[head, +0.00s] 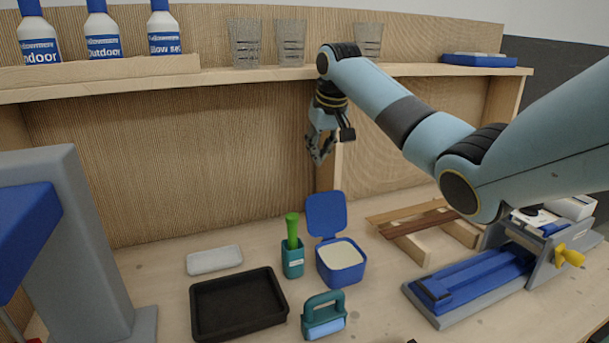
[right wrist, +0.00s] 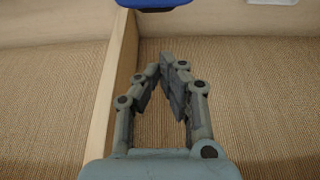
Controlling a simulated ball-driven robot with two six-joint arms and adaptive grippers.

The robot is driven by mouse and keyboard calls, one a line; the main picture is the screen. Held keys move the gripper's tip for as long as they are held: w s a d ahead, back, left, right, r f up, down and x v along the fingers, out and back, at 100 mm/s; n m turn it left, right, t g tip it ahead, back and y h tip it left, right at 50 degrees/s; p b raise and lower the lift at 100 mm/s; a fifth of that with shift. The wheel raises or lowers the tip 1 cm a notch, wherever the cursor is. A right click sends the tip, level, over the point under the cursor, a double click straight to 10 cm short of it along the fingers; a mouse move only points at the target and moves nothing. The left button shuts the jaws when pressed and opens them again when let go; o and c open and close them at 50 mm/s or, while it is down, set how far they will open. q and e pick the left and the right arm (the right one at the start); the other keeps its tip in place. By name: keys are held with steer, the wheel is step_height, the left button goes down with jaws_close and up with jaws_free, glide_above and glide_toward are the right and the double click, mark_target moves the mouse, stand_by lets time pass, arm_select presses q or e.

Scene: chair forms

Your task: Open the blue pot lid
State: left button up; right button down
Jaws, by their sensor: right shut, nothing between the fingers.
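The blue pot (head: 341,264) stands on the bench, filled with something pale. Its blue lid (head: 326,215) is open, standing up at the pot's back edge. My right gripper (head: 319,157) is above and behind the pot, in front of the wooden back panel, clear of the lid. It is shut and empty. Its fingers also show in the right wrist view (right wrist: 163,84), in front of wood panels and a post. My left gripper is not in view.
A green-handled tool stands in a teal holder (head: 292,262) left of the pot. A black tray (head: 238,305), white block (head: 214,260) and teal-handled roller (head: 323,316) are near. A blue vise-like device (head: 475,283) is at right. The shelf (head: 205,82) holds bottles and glasses.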

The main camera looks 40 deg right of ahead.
steer(key=p, duration=0.3)
glide_above(323, 211)
steer(key=w+d, duration=0.2)
steer(key=w, duration=0.2)
step_height(323, 211, down, 8)
steer(key=shift+w, duration=0.15)
steer(key=shift+s, duration=0.25)
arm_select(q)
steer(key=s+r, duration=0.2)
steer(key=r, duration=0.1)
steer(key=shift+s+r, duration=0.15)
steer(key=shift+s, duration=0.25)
arm_select(e)
steer(key=shift+s+a, duration=0.15)
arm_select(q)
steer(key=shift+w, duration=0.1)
